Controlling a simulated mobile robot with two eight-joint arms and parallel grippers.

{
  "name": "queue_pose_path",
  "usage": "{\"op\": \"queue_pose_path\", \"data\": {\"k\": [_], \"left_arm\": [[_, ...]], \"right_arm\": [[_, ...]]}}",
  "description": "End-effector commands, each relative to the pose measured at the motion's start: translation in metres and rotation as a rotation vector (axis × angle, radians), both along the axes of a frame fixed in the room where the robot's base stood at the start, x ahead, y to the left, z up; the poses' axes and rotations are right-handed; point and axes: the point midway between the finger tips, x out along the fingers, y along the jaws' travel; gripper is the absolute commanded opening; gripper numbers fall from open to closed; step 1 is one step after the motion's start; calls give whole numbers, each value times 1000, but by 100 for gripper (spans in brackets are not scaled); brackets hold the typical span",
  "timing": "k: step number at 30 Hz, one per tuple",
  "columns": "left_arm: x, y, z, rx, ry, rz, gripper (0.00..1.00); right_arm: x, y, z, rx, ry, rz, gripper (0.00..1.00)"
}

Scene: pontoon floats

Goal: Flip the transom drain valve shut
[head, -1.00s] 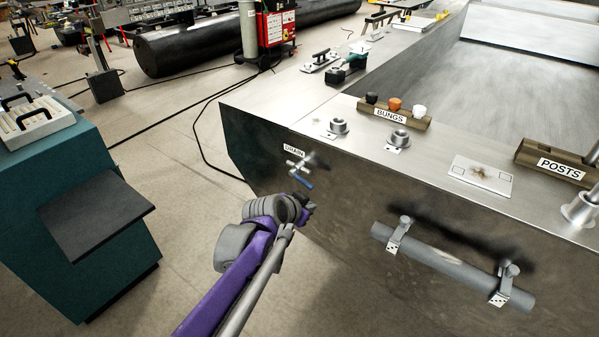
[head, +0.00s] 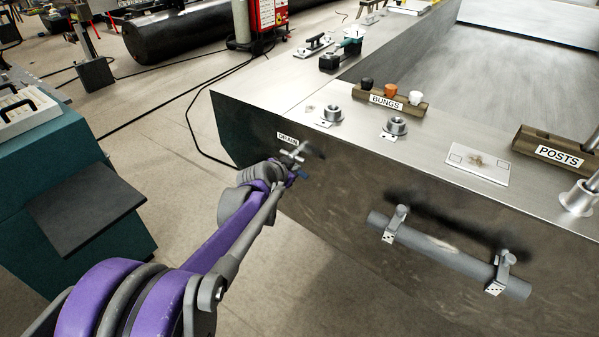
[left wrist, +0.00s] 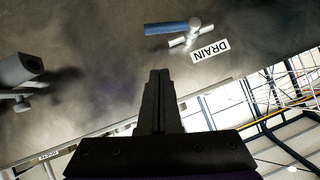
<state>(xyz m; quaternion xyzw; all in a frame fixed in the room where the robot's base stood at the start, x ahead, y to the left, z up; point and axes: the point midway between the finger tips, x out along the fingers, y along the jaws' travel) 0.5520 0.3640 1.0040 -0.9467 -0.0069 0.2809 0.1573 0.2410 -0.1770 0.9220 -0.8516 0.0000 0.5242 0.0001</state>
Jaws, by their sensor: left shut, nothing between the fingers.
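The drain valve (head: 292,154) is a small pale metal fitting on the dark transom face, just under its DRAIN label (head: 287,139). Its blue lever (head: 304,175) hangs down and to the right in the head view, partly hidden by my gripper. In the left wrist view the valve (left wrist: 194,35) and blue lever (left wrist: 166,28) lie beyond my fingertips, the lever at an angle to the pale stub. My left gripper (head: 292,179) is shut and empty, close beside the lever. The wrist view shows the closed fingers (left wrist: 159,72) with no clear contact. My right gripper is not in view.
A grey tube (head: 450,255) on two brackets sticks out from the transom to the right. On the deck above stand the bungs block (head: 390,101), metal fittings and the posts block (head: 550,150). A teal cabinet (head: 60,200) with a dark shelf stands at left. Floor between is clear.

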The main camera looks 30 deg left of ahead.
Motion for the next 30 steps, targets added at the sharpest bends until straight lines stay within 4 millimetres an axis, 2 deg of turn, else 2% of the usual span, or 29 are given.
{"op": "queue_pose_path", "data": {"k": [3,10,15,18,30], "left_arm": [[22,3,-14,-1,0,-1,0],[57,8,-39,0,-1,0,0],[60,15,-61,0,0,1,0],[61,17,-68,0,0,1,0],[62,18,-71,0,0,1,0]], "right_arm": [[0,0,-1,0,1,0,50],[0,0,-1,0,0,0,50],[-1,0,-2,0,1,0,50],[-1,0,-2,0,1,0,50],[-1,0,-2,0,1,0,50]]}}
